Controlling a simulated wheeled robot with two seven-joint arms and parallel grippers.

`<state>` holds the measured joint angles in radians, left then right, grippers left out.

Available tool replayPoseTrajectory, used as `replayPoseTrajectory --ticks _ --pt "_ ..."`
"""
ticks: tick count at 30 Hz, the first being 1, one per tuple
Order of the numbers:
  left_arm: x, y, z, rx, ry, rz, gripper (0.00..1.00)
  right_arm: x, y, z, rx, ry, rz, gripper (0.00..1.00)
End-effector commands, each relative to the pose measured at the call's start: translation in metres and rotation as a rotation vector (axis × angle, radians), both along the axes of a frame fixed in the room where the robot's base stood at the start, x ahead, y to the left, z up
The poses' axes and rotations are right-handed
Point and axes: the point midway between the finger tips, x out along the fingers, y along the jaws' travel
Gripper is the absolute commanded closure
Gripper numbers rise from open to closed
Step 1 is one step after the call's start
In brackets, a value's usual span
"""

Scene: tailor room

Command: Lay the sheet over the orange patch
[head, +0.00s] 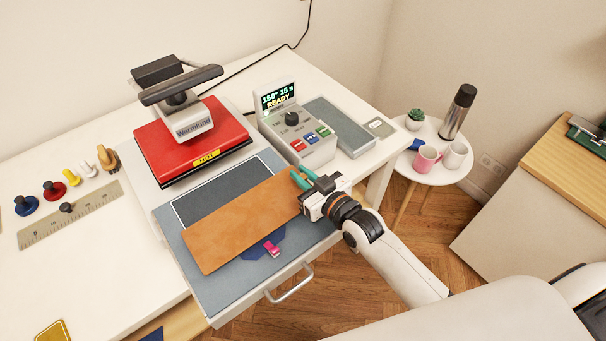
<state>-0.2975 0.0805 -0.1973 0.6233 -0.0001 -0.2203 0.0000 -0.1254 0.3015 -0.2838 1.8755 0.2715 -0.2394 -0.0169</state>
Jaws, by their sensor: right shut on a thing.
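The sheet (235,222) is a tan-brown rectangle, slanted over the grey pad (215,292) of the heat press. My right gripper (301,181), with green fingertips, is shut on its upper right end. I cannot tell whether the sheet touches the pad or hangs just above it. No orange patch shows; it may be hidden under the sheet. A dark blue piece (251,251) with a pink tab (271,248) sticks out from under the sheet's lower edge. My left gripper is not in view.
The red press head (190,150) stands up behind the pad. A control box (297,135) reads "150° 15 s READY". A ruler (70,216) and several knobbed tools lie at left. A round side table (428,160) with mugs and a flask stands at right.

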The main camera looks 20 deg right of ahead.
Motion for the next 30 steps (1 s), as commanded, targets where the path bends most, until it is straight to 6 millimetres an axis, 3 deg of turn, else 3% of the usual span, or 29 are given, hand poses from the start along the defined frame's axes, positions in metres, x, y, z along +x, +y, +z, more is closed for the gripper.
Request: replayPoseTrajectory --ticks 15,16,20,30 --pt "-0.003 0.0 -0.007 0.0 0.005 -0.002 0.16 0.0 0.0 -0.013 0.0 0.001 0.0 1.0" --pt "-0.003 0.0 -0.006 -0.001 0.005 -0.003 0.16 0.0 0.0 -0.012 -0.001 0.001 0.0 0.82" --pt "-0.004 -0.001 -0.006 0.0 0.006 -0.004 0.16 0.0 0.0 -0.012 -0.001 0.001 0.0 0.62" --pt "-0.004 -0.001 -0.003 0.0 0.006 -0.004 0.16 0.0 0.0 -0.007 0.0 0.0 0.0 0.62"
